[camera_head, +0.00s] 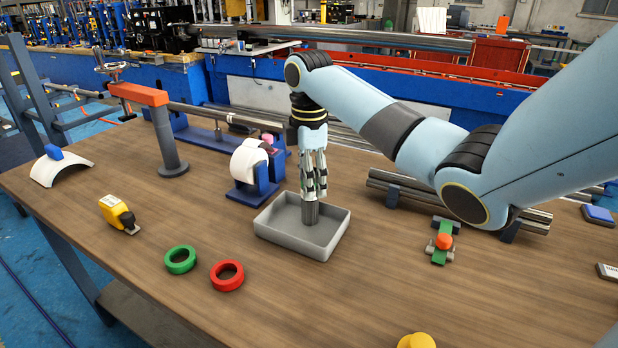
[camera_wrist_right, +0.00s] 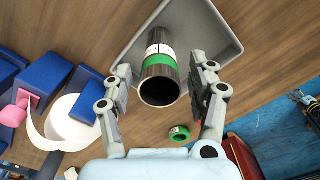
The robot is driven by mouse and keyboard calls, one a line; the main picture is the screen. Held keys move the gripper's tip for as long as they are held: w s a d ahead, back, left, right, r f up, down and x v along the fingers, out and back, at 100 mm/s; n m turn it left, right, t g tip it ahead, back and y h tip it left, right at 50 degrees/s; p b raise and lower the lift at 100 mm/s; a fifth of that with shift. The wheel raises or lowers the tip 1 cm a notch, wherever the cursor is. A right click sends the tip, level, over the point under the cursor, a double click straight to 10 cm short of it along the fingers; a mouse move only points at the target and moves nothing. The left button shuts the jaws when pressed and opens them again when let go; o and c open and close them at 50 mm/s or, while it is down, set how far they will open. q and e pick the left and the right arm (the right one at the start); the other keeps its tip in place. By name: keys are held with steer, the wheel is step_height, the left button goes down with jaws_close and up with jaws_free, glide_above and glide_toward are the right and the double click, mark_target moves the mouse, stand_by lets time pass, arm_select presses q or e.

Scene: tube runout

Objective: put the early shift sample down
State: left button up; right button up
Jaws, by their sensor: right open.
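The sample is a short grey tube (camera_head: 310,213) in the grey tray (camera_head: 340,232). It looks upright, its lower end on the tray floor. The right wrist view shows the tube's open dark end and its green band with a white label (camera_wrist_right: 158,62); the tray (camera_wrist_right: 218,32) lies around its far end. My right gripper (camera_head: 313,190) points straight down over the tray. Its fingers are open, one on each side of the tube, with gaps visible in the wrist view. The fingers hide the tube's upper part in the head view. My left gripper is not in view.
A blue holder with a white roll (camera_head: 248,163) stands close left of the tray. Steel tubes (camera_head: 400,188) lie behind to the right. Green (camera_head: 168,265) and red (camera_head: 215,281) rings and a yellow tape measure (camera_head: 112,212) lie left.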

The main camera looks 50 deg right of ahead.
steer(key=shift+r, duration=0.1)
step_height(320, 180, up, 12)
steer(key=p, duration=0.5)
stand_by(0.5)
